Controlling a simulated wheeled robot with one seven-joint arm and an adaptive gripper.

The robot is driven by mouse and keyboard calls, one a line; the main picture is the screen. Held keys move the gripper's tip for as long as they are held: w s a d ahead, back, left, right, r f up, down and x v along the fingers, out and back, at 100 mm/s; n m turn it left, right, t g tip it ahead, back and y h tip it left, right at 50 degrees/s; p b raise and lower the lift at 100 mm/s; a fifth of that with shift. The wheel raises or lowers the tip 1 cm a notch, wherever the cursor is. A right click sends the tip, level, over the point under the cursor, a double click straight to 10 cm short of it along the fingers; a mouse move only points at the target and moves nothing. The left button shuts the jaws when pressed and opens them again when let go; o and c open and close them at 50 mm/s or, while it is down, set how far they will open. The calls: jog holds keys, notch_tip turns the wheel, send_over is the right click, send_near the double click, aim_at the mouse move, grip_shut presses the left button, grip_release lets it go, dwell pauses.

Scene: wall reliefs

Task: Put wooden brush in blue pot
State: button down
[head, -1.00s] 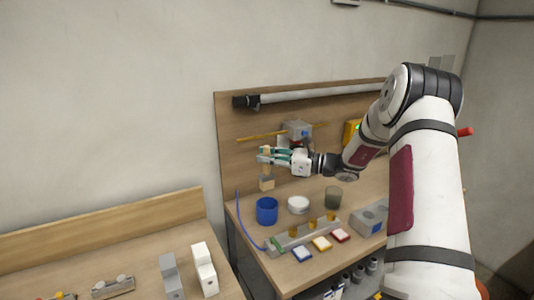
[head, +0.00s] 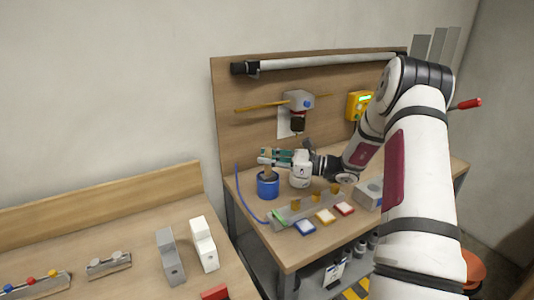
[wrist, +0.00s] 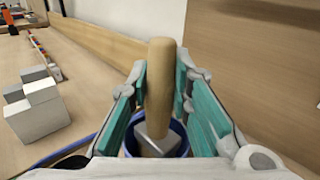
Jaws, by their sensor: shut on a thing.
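The wooden brush (wrist: 161,85) has a light wooden handle and a pale block-shaped end. My gripper (head: 268,158) is shut on the brush, its teal fingers on both sides of the handle. The brush stands roughly upright, handle up, with its lower end inside the rim of the blue pot (head: 267,188). The blue pot also shows below the fingers in the wrist view (wrist: 182,133). Whether the brush touches the pot's bottom is hidden.
A long grey fixture with yellow knobs (head: 305,211) lies in front of the pot, with blue, yellow and red tiles (head: 325,216) before it. A wooden backboard (head: 235,135) rises behind. A second bench with grey and white blocks (head: 203,244) stands left.

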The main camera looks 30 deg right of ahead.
jog(key=shift+f, duration=0.55)
jog(key=c, duration=1.4)
grip_release()
jog(key=p+v, duration=0.1)
jog(key=v, duration=0.9)
jog(key=shift+a+r, duration=0.1)
jog(key=shift+a, duration=0.05)
